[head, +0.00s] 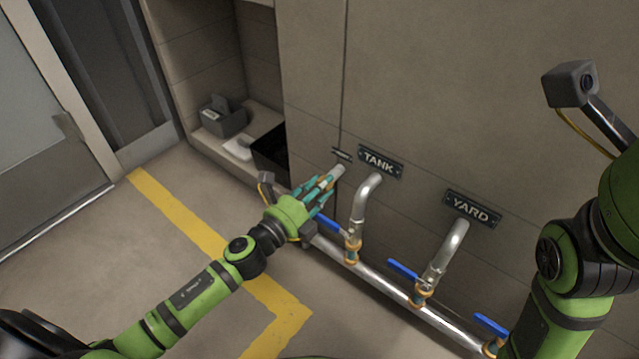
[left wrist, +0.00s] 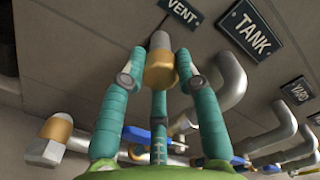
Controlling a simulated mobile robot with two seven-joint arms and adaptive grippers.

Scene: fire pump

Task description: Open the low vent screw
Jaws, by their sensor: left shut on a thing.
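The vent screw (left wrist: 160,68) is a brass-coloured cylinder at the wall, just under the small VENT plate (left wrist: 181,12) in the left wrist view. A grey vent pipe end (head: 337,172) shows beside it in the head view. My left gripper (head: 324,184) has its teal fingers closed around the screw. In the left wrist view the fingers (left wrist: 158,84) stand on both sides of it, with a third finger below. Part of the screw is hidden by the fingers in the head view. My right arm is at the right edge; its gripper is out of view.
The TANK pipe (head: 366,199) and YARD pipe (head: 449,247) rise just right of my left gripper. Blue valve levers (head: 404,269) stick out near a low horizontal pipe (head: 385,287). A grey box (head: 222,117) sits in a recess. The floor at left is clear.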

